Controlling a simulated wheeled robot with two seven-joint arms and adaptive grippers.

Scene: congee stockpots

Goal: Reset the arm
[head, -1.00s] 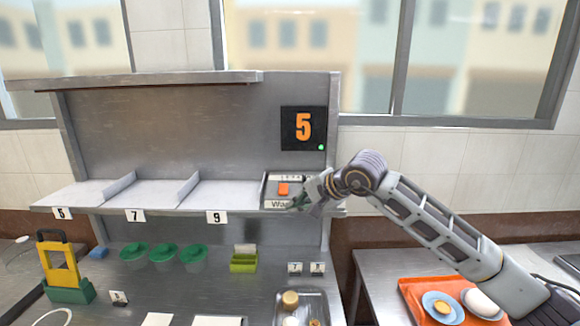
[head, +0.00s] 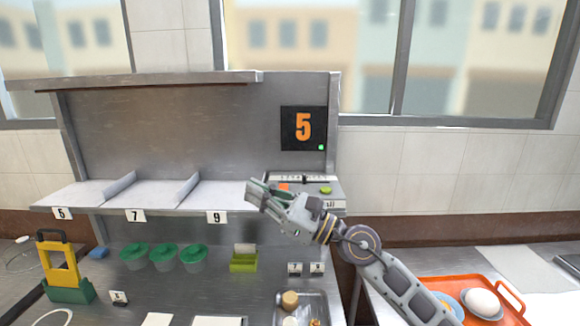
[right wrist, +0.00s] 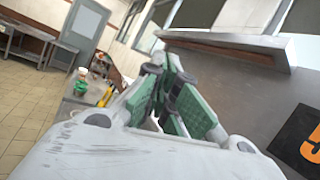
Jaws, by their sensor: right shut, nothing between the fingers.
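My right gripper (head: 256,192) is in front of the steel shelf (head: 230,208), near the shelf's right end, with its fingers pointing left. It is shut and empty. In the right wrist view its green-padded fingers (right wrist: 172,95) are together. My right arm comes in from the lower right and partly hides a grey box (head: 326,200) with an orange button and a green button on the shelf. My left gripper is not in view.
A black display (head: 303,128) shows an orange 5. Below the shelf stand several green-lidded containers (head: 164,257), a yellow-and-green holder (head: 62,268), a lime green box (head: 243,262) and a metal tray (head: 282,318). An orange tray (head: 512,295) with an egg-like white item is at right.

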